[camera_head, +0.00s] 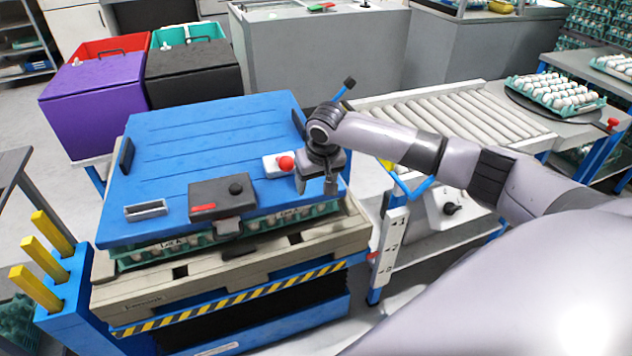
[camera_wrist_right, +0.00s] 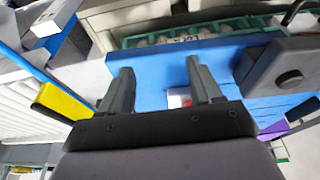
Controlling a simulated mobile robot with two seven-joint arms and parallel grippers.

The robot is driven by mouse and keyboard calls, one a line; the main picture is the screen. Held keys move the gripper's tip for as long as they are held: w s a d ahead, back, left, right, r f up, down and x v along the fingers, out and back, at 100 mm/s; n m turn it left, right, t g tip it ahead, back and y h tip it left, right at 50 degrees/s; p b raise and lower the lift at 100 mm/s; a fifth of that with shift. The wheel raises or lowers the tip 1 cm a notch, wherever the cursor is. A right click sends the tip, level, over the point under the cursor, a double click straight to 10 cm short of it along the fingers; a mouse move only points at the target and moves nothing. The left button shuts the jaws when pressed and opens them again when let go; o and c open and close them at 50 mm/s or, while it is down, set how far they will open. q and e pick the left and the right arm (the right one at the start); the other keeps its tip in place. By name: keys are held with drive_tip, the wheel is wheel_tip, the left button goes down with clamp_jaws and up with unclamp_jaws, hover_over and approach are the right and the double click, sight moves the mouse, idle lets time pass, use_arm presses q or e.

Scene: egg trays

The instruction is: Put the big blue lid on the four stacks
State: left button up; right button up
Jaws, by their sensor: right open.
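The big blue lid (camera_head: 215,135) lies flat over the egg stacks on a pallet. Under its front edge show teal trays with eggs (camera_head: 165,253); the rear stacks are hidden beneath it. The lid has dark handles at its left and right edges. My right gripper (camera_head: 317,188) is open and empty, with its fingers pointing down near the lid's right edge, just right of a red button. In the right wrist view, the open fingers (camera_wrist_right: 160,82) show in front of the blue lid (camera_wrist_right: 155,68), with an egg tray (camera_wrist_right: 250,27) beyond. My left gripper is out of view.
A dark box with a knob (camera_head: 222,197) and a white box with a red button (camera_head: 279,165) sit on the lid. The pallet (camera_head: 150,300) has yellow posts (camera_head: 42,285) at its left. A roller conveyor (camera_head: 450,120) stands right, purple and black bins (camera_head: 95,100) behind.

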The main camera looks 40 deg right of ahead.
wheel_tip(320, 180, down, 10)
drive_tip(key=b, duration=0.4)
drive_tip(key=shift+b, duration=0.35)
drive_tip(key=shift+w+f, duration=0.15)
